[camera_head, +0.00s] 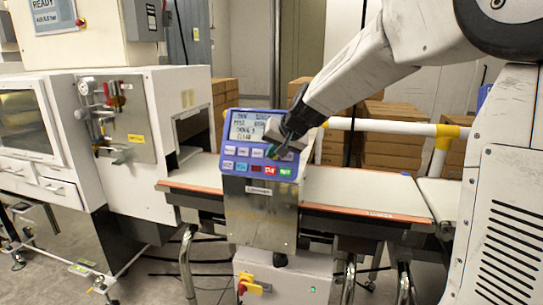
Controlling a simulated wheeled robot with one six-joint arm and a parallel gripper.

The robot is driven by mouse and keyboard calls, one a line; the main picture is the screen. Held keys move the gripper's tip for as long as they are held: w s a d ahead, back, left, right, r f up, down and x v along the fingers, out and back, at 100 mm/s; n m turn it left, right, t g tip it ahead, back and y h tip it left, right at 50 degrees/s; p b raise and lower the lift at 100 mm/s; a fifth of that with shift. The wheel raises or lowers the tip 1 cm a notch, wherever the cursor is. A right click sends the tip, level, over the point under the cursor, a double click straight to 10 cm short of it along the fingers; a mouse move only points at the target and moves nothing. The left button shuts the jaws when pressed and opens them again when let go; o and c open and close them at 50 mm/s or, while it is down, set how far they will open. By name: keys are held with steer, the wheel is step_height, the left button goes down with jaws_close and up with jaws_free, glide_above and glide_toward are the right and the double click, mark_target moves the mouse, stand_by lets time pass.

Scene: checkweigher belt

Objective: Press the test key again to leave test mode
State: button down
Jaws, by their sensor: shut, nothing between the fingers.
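The checkweigher's control panel (250,146) is a blue-framed unit on a steel housing, tilted toward the camera. Its display (249,125) shows several lines of text, too small to read surely, and my gripper covers its right edge. Below are rows of pale keys, with a red key (269,170) and a green key (285,171) at the lower right. My gripper (274,153) is shut and empty, its tips at the right part of the key rows. The tips hide a key there; I cannot tell whether they touch it. The test key's label is not legible.
A conveyor belt (360,191) runs right of the panel, and a shorter belt (197,172) runs left to a white machine (125,130). A white and yellow rail (390,127) stands behind. Stacked cartons (378,150) fill the back. A red and yellow switch (247,284) sits below.

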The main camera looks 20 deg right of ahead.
steer(key=shift+w, duration=0.1)
stand_by(0.5)
steer(key=shift+s+a+r, duration=0.35)
steer(key=shift+s+a, duration=0.05)
steer(key=shift+s, duration=0.25)
steer(key=shift+s+a+r, duration=0.55)
steer(key=shift+s+a, duration=0.1)
steer(key=shift+s, duration=0.25)
steer(key=shift+s+a+r, duration=0.55)
steer(key=shift+s+a, duration=0.1)
steer(key=shift+s, duration=0.25)
steer(key=s+a+r, duration=0.1)
steer(key=s+a, duration=0.1)
steer(key=s, duration=0.1)
steer(key=s+a+r, duration=0.1)
steer(key=shift+s+r, duration=0.15)
steer(key=shift+r, duration=0.2)
